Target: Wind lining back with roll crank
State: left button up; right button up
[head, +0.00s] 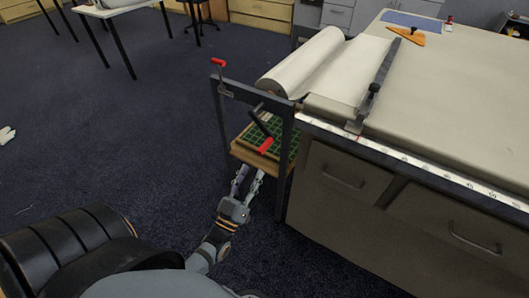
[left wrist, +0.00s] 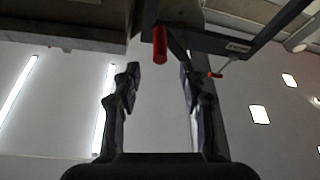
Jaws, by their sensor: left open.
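A white roll of lining (head: 300,62) lies in a dark metal stand (head: 232,92) at the table's left end, and a white sheet runs from it onto the table. A black crank with a red grip (head: 265,146) hangs on the stand's near side. A second, smaller red grip (head: 218,62) is at the stand's far left corner. My left gripper (head: 249,174) is open and empty, below and a little left of the near red grip. In the left wrist view the red grip (left wrist: 160,45) appears beyond the fingertips, between their lines. My right gripper is out of view.
A wooden shelf with a green gridded mat (head: 270,130) is inside the stand, close above my left gripper. The long table (head: 450,120) has drawers and a ruler strip along its edge. A dark straightedge bar (head: 378,85) crosses the cloth.

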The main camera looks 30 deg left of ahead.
aim_at(268, 139)
pick_arm(q)
jog(key=x, duration=1)
jog(key=shift+w, duration=0.2)
grip_shut()
